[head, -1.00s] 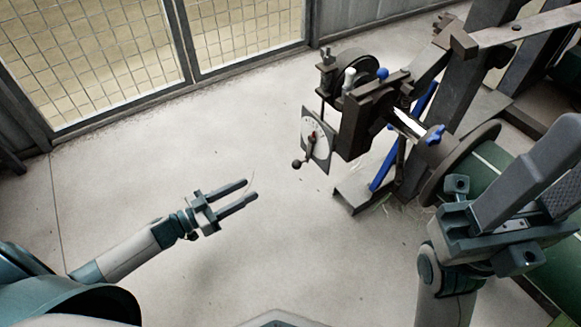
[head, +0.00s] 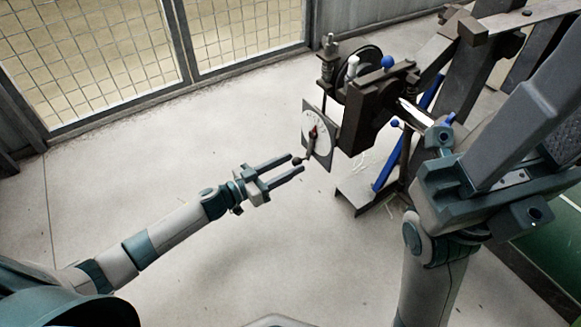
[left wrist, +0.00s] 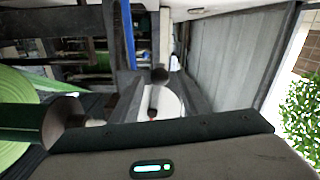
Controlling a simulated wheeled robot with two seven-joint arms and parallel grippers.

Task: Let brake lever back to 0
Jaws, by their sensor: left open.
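The brake lever is a thin arm with a dark ball knob (head: 297,161), on a white round dial (head: 317,138) with a red hub. The lever points down and left from the hub. My left gripper (head: 298,165) is open, its two fingers pointing right at the knob. The knob overlaps the upper fingertip in the head view; whether it lies between the fingers I cannot tell. In the left wrist view the knob (left wrist: 160,75) shows ahead, in front of the dial (left wrist: 172,104). My right gripper (head: 520,150) is large at the right; its jaw gap is unclear.
The dial sits on a dark machine bracket (head: 362,118) with blue knobs and a blue strut (head: 388,160). A mesh fence (head: 90,55) stands behind. The floor (head: 160,160) at the left is clear.

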